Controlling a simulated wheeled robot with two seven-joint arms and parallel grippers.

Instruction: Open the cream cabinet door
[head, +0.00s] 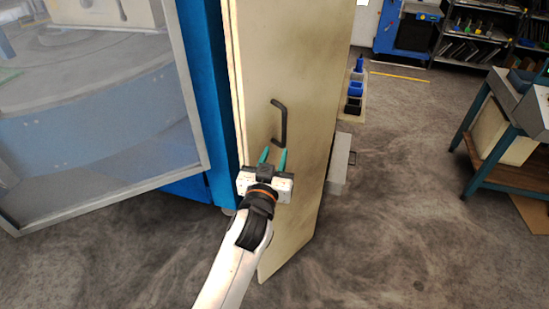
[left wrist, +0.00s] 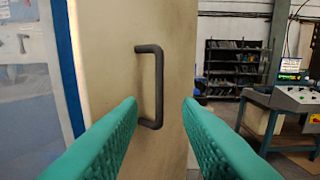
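The cream cabinet door (head: 300,60) stands upright in the middle of the head view, with a dark bar handle (head: 280,122) on its face. The door also fills the middle of the left wrist view (left wrist: 110,60). My left gripper (head: 272,158) is just below and in front of the handle in the head view. Its green fingers are open and empty. In the left wrist view the handle (left wrist: 158,85) shows ahead between the spread fingers (left wrist: 160,105), apart from them. I cannot tell whether the door is ajar. My right gripper is in neither view.
A blue machine frame (head: 205,80) with a large translucent panel (head: 90,120) stands left of the door. A workbench (head: 515,175) is at the right. The floor between is clear.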

